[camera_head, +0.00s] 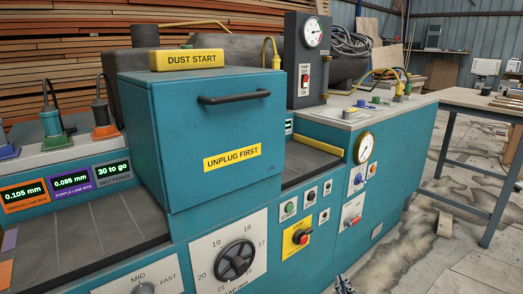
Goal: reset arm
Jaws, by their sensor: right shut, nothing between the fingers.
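My right gripper (343,283) shows only as a small dark tip at the bottom edge, right of centre. It is shut and empty. It is in front of the teal machine's lower front and appears apart from it. The rest of my right arm is out of the picture. My left gripper is not in view.
A teal machine (215,130) with a black-handled hood marked "UNPLUG FIRST" fills the middle. Its front carries a handwheel (235,261), a red knob (301,237) and a gauge (363,147). A workbench (470,103) stands at right. Floor (420,245) between them is mostly open.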

